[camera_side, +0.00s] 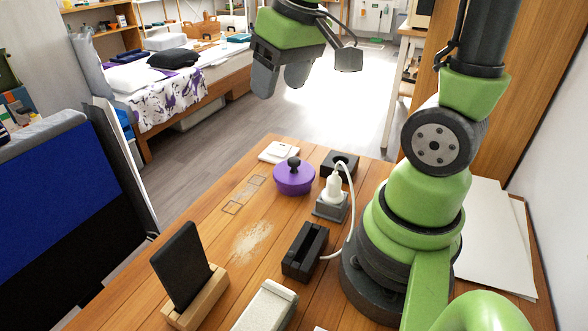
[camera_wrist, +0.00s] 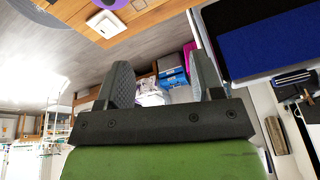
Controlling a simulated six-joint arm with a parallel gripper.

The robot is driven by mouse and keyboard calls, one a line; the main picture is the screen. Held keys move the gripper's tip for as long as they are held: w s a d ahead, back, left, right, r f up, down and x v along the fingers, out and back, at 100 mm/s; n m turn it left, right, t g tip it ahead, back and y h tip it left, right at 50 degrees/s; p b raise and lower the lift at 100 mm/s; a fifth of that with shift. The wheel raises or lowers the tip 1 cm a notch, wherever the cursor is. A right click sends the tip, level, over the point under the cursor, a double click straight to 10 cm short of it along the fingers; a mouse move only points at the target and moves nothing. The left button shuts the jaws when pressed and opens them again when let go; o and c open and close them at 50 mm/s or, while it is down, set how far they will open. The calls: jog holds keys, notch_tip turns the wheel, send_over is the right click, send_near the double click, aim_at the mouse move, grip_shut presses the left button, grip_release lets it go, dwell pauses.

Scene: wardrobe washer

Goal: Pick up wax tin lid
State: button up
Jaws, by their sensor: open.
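A round purple tin (camera_side: 294,180) stands on the wooden table in the side view. Its purple lid has a black knob (camera_side: 294,163) on top. A purple edge (camera_wrist: 118,3) shows at the top of the wrist view, probably the same tin. My gripper (camera_side: 282,86) is high above the far side of the table, apart from the tin and up to its left. In the wrist view my gripper (camera_wrist: 163,80) has its two fingers spread wide with nothing between them.
Behind the tin lie a white square item (camera_side: 279,152) and a black block (camera_side: 340,163). A white plug in a grey socket (camera_side: 331,205) with a cable stands close to its right. Nearer are a black holder (camera_side: 305,250) and a phone stand (camera_side: 190,280). Bare wood lies left of the tin.

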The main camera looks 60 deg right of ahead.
aim_at(294, 159)
jog(key=d+f+g, duration=0.1)
jog(key=d+f, duration=0.2)
jog(key=f, duration=0.2)
jog(key=w+d+f+n+g, duration=0.1)
jog(key=d+f, duration=0.2)
jog(key=f, duration=0.3)
jog(key=w+d+f+g, duration=0.1)
jog(key=d+f, duration=0.2)
jog(key=f, duration=0.2)
jog(key=shift+f+g, duration=0.25)
jog(key=shift+g, duration=0.05)
jog(key=shift+w+d+f, duration=0.1)
jog(key=shift+d+f, duration=0.05)
jog(key=shift+f, duration=1.25)
jog(key=shift+d+f, duration=0.1)
jog(key=shift+f, duration=1.3)
jog(key=c, duration=1)
jog(key=shift+r, duration=0.1)
